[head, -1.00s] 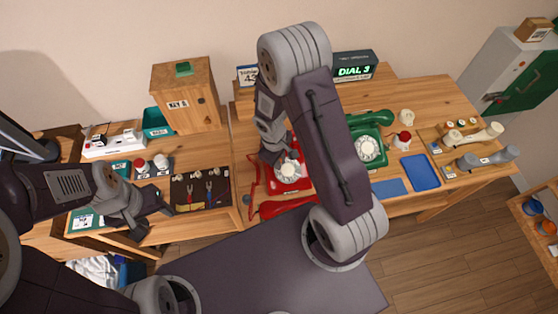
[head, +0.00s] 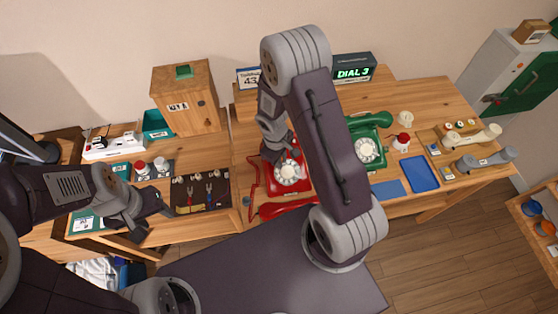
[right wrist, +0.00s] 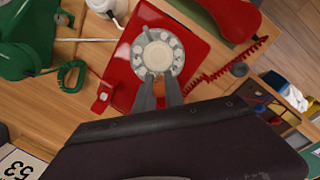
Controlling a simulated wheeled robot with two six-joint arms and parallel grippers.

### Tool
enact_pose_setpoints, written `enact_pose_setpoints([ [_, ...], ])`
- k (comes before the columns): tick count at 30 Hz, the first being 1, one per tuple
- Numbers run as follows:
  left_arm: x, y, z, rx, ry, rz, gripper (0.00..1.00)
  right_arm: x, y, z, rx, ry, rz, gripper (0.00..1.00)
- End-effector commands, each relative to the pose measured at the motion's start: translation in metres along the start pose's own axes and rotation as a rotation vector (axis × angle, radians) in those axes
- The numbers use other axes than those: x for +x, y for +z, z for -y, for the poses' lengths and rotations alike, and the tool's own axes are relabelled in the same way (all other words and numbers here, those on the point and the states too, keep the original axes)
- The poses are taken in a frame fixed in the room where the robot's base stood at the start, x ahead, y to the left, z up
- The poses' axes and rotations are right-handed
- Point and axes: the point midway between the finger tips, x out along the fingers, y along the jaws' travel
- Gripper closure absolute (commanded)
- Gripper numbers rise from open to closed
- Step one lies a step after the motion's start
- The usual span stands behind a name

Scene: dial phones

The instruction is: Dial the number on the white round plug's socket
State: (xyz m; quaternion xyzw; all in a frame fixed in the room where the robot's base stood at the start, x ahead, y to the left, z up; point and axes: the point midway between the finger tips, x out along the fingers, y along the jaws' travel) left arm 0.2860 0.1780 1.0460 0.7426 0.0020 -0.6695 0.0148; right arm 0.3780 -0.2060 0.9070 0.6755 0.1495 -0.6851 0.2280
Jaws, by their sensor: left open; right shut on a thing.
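A red dial phone (head: 284,168) stands on the wooden desk, its handset (head: 287,207) lying off it at the front. Its pale round dial (right wrist: 157,53) fills the middle of the right wrist view. My right gripper (right wrist: 160,80) reaches down to the dial's near edge, fingers shut on the dial there. A green dial phone (head: 369,147) stands to the right, partly behind my right arm. The black display (head: 354,69) reads "DIAL 3". My left gripper (head: 158,212) is open and empty at the left, in front of the tool mat. I cannot make out a white round plug's socket.
A dark tool mat (head: 203,188) with pliers lies at the left. A wooden box (head: 185,96) stands behind it. A coiled red cord (right wrist: 220,72) runs beside the red phone.

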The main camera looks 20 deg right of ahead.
Motion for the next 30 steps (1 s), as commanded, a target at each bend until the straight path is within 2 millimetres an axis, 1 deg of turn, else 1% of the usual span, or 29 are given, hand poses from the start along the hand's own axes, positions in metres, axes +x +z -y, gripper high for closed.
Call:
enact_pose_setpoints([
  [8, -0.001, 0.0, 0.0, 0.0, 0.0, 0.0, 0.49, 0.0, 0.0, -0.001, 0.0, 0.0, 0.0, 1.0],
  [15, -0.006, -0.001, 0.0, 0.0, 0.0, 0.0, 0.49, -0.002, 0.004, -0.011, 0.001, 0.0, 0.0, 1.0],
  [25, -0.005, -0.001, 0.0, 0.0, 0.0, 0.0, 0.49, -0.001, 0.004, -0.012, 0.0, 0.0, 0.0, 1.0],
  [30, -0.007, -0.001, 0.0, 0.0, 0.0, 0.0, 0.49, -0.001, 0.008, -0.018, 0.001, 0.0, 0.0, 1.0],
])
